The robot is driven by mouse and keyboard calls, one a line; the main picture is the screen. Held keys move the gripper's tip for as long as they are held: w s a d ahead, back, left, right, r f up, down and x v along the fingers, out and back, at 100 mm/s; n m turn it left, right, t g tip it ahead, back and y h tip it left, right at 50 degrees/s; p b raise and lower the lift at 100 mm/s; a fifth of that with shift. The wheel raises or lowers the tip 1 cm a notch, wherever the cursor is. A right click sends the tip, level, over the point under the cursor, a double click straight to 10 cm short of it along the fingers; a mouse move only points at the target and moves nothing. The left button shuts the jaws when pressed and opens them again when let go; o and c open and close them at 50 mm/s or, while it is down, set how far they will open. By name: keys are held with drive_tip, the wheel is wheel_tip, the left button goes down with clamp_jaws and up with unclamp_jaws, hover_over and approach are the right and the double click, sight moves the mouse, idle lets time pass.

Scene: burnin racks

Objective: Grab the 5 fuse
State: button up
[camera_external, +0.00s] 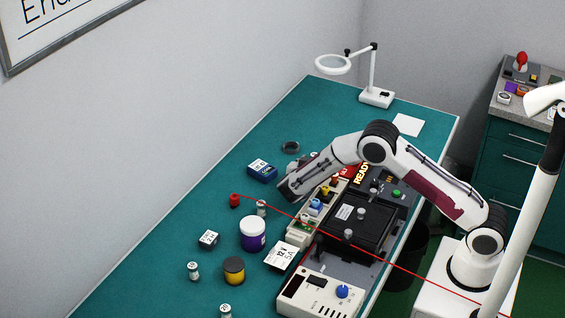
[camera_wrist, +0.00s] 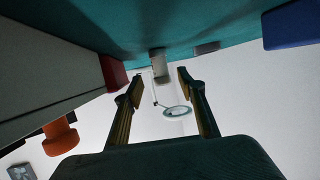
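Small pale labelled cylinders that look like fuses stand on the green bench: one by the purple jar (camera_external: 261,208), one at the front left (camera_external: 193,271) and one at the bottom edge (camera_external: 225,311). Their markings are too small to read, so I cannot tell which is the 5 fuse. My gripper (camera_external: 286,190) is low over the bench, left of the rack. In the wrist view, upside down, my gripper (camera_wrist: 160,86) has its two fingers apart with nothing between them. A grey cylinder (camera_wrist: 159,66) stands on the bench beyond the fingertips, roughly in line with the gap.
A purple-labelled jar (camera_external: 252,234), yellow-and-black jar (camera_external: 234,271), blue box (camera_external: 262,170), red cap (camera_external: 235,200) and white card marked 5A (camera_external: 282,256) lie around. The rack (camera_external: 352,228) borders the right. A magnifier lamp (camera_external: 375,96) stands behind.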

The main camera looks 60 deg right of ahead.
drive_tip(key=shift+x, duration=2.05)
drive_tip(key=shift+w+r, duration=0.1)
drive_tip(key=shift+w, duration=0.05)
clamp_jaws()
